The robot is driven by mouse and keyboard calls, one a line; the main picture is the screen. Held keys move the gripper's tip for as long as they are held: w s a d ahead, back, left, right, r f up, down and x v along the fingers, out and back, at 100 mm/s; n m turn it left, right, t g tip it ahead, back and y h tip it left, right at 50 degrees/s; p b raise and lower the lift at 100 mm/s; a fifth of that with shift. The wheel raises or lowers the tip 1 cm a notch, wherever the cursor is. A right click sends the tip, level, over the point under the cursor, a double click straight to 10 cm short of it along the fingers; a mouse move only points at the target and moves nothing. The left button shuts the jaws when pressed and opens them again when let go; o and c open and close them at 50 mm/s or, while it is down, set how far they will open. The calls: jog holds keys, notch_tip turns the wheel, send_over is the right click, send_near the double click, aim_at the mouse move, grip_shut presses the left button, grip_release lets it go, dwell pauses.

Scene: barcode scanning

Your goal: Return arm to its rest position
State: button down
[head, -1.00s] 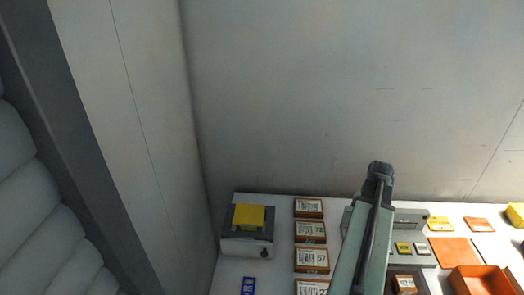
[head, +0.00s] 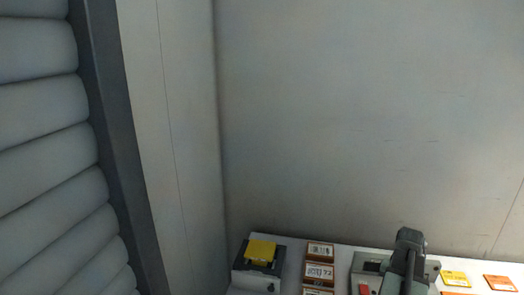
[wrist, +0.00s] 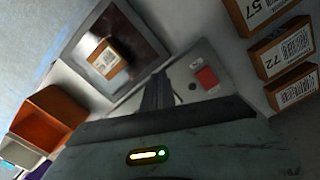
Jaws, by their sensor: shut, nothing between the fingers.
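My arm (head: 406,262) rises at the lower right of the head view, in front of a grey device (head: 368,267). My gripper's fingers are not visible in the head view. In the wrist view, my gripper (wrist: 158,84) is shut and empty, its dark fingers together over the bench. Beside it is the grey panel with a red button (wrist: 206,77). A small box with a barcode label (wrist: 110,56) lies on a dark square pad (wrist: 141,34), apart from the fingers.
Barcoded boxes stand in a column, one marked 72 (head: 319,272). A grey unit with a yellow top (head: 261,251) is at their left. An orange bin (wrist: 57,108) shows in the wrist view. Yellow (head: 456,279) and orange (head: 499,283) cards lie at right. Walls stand behind and left.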

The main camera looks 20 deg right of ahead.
jog(key=w+a+n, duration=0.3)
jog(key=w+a, duration=0.6)
jog(key=a, duration=0.4)
jog(key=w+a+n, duration=0.3)
jog(key=w+a, duration=0.6)
jog(key=a, duration=0.3)
jog(key=a+n, duration=0.6)
jog(key=a, duration=1.7)
jog(key=shift+w+a+n, duration=0.15)
jog(key=shift+w+n, duration=0.15)
jog(key=shift+w, duration=0.15)
